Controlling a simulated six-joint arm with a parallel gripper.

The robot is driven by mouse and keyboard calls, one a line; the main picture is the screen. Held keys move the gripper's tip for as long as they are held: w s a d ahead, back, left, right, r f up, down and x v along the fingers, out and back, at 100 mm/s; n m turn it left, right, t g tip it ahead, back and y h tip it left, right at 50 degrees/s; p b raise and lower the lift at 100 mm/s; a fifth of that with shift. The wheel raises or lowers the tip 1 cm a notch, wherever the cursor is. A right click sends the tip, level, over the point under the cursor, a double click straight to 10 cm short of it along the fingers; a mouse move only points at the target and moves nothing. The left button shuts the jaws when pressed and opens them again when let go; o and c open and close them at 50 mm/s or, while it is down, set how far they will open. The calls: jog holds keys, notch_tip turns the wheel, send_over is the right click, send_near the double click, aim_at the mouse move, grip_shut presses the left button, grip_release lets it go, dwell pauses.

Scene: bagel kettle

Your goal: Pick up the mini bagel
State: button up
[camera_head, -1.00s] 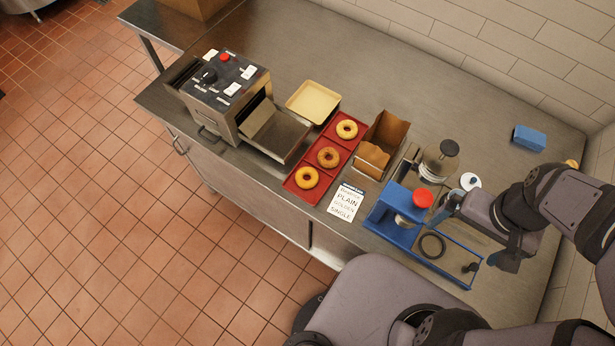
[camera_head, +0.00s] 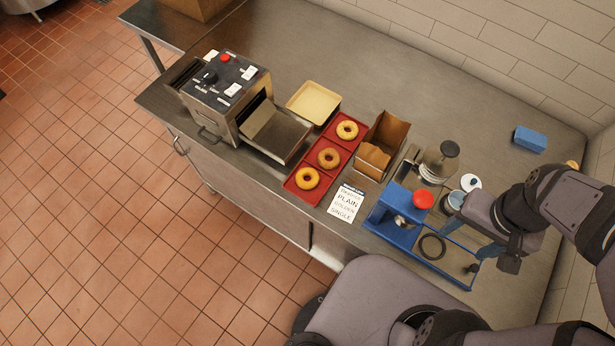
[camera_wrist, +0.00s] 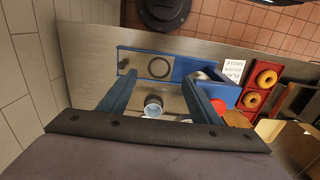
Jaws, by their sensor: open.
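Three ring-shaped bagels lie in a row on a red tray (camera_head: 301,193) in the head view: a golden one (camera_head: 307,178) at the near end, a browner one (camera_head: 329,158) in the middle, a golden one (camera_head: 347,130) at the far end. I cannot tell which is called mini. Two show in the wrist view, a golden one (camera_wrist: 266,78) and another (camera_wrist: 252,101). My gripper (camera_wrist: 158,92) is open, its blue fingers wide apart over the blue-framed station, well to the right of the tray in the head view. No bagel is between them.
A toaster (camera_head: 228,84) with a metal chute stands left of the red tray. A cream tray (camera_head: 313,103), a brown paper-lined box (camera_head: 385,140) and an order card (camera_head: 346,203) lie around it. The blue station (camera_head: 395,217) with a red knob and a glass press (camera_head: 440,158) stand between gripper and bagels.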

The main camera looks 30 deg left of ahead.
jog(key=w+a+r+n+t+y+b, duration=0.1)
jog(key=w+a+n+b, duration=0.15)
jog(key=w+a, duration=0.5)
jog(key=w+a+r+n+t+b, duration=0.1)
jog(key=w+a+r+n+b, duration=0.1)
jog(key=w+a+n, duration=0.5)
jog(key=n+h+b, duration=0.2)
jog(key=n+b, duration=0.8)
jog(key=n, duration=0.9)
send_near(308, 180)
jog(key=shift+g, duration=0.3)
jog(key=shift+w+d+f+p, duration=0.1)
jog(key=shift+w+f+p, duration=0.1)
jog(key=shift+f+p, duration=0.65)
jog(key=shift+w+d+f+p, duration=0.1)
jog(key=shift+w+f+p, duration=0.25)
jog(key=shift+f, duration=0.75)
jog(key=shift+w+d+f+p, duration=0.1)
jog(key=shift+f+p, duration=0.6)
jog(key=shift+f, duration=0.3)
